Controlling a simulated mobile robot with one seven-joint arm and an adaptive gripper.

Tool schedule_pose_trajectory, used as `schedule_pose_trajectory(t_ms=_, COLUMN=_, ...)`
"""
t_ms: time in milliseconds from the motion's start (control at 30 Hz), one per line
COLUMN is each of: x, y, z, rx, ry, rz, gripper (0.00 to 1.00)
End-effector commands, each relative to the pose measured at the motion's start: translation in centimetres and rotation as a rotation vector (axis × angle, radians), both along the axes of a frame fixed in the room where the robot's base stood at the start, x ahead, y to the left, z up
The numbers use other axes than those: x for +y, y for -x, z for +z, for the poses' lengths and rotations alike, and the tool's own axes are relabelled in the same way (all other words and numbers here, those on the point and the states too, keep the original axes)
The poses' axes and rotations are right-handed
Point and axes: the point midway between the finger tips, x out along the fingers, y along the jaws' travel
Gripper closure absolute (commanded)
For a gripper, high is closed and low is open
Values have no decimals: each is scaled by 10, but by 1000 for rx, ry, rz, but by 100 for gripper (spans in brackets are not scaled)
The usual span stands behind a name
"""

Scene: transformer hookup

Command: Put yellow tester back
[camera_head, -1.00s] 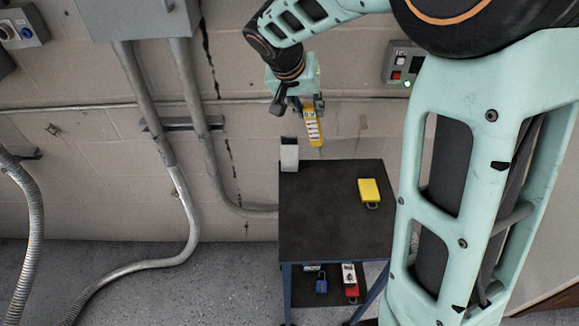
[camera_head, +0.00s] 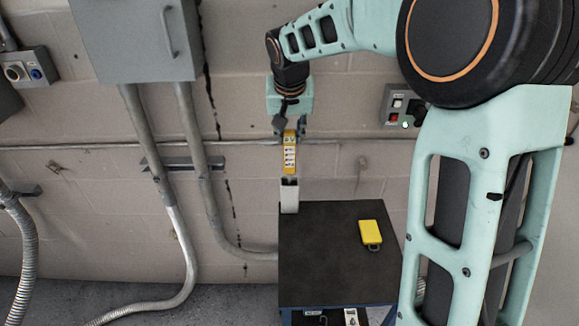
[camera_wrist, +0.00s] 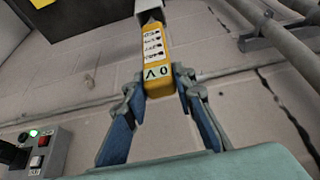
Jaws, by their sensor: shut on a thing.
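The yellow tester (camera_head: 289,157) is upright in my gripper (camera_head: 290,133), with its lower end at the mouth of a pale holder (camera_head: 289,196) at the cart's back left corner. In the wrist view the tester (camera_wrist: 154,60) shows its label and a "0 V" marking, and its far end meets the opening of the holder (camera_wrist: 148,8). My gripper (camera_wrist: 160,88) is shut on the tester's near end. How deep the tip sits inside the holder is hidden.
The dark cart top (camera_head: 325,260) carries a yellow padlock (camera_head: 370,233) at right. A grey box (camera_head: 135,40) with conduits is on the wall at left. A small control panel (camera_head: 398,106) with a red button is on the wall behind my arm.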

Motion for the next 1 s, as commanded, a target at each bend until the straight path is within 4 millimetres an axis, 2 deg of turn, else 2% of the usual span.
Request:
schedule_pose_trajectory(t_ms=33, x=0, y=1, z=-13, rx=4, ry=2, rz=1, gripper=100)
schedule_pose_trajectory(t_ms=100, x=0, y=0, z=-26, rx=2, ry=0, rz=1, gripper=100)
schedule_pose_trajectory(t_ms=367, x=0, y=0, z=-52, rx=0, ry=2, rz=1, gripper=100)
schedule_pose_trajectory(t_ms=600, x=0, y=0, z=-86, rx=0, ry=2, rz=1, gripper=100)
schedule_pose_trajectory(t_ms=967, x=0, y=0, z=-91, rx=-2, ry=0, rz=0, gripper=100)
schedule_pose_trajectory(t_ms=1000, x=0, y=0, z=-91, rx=-1, ry=0, rz=0, gripper=72)
